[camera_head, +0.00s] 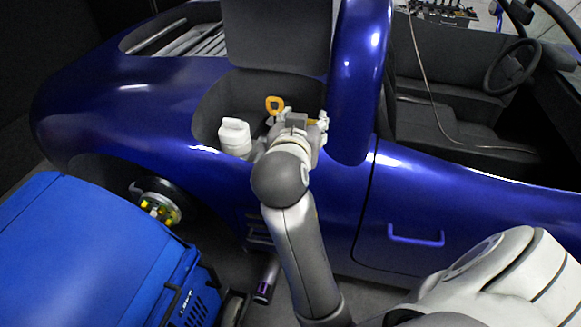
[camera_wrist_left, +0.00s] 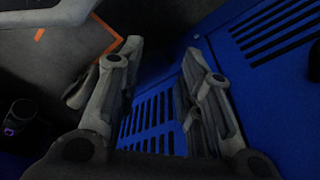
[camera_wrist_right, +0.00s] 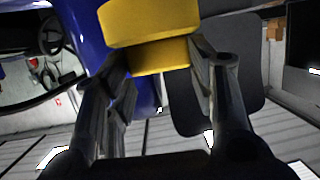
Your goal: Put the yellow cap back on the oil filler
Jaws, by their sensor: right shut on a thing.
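My right gripper (camera_head: 314,122) is over the small engine bay in the blue car's side. It is shut on the yellow cap (camera_head: 312,122), of which only a sliver shows in the head view. In the right wrist view the cap (camera_wrist_right: 152,22) is large, with a wide part and a narrower part between the fingertips (camera_wrist_right: 160,62). The oil filler cannot be made out; my right wrist and gripper cover part of the bay. My left gripper (camera_wrist_left: 160,75) shows only in its wrist view, with its fingers apart and nothing between them.
A white reservoir (camera_head: 235,137) and a yellow ring handle (camera_head: 274,105) stand left of my right gripper. A blue dynamometer housing (camera_head: 80,250) fills the lower left, near the bare wheel hub (camera_head: 158,207).

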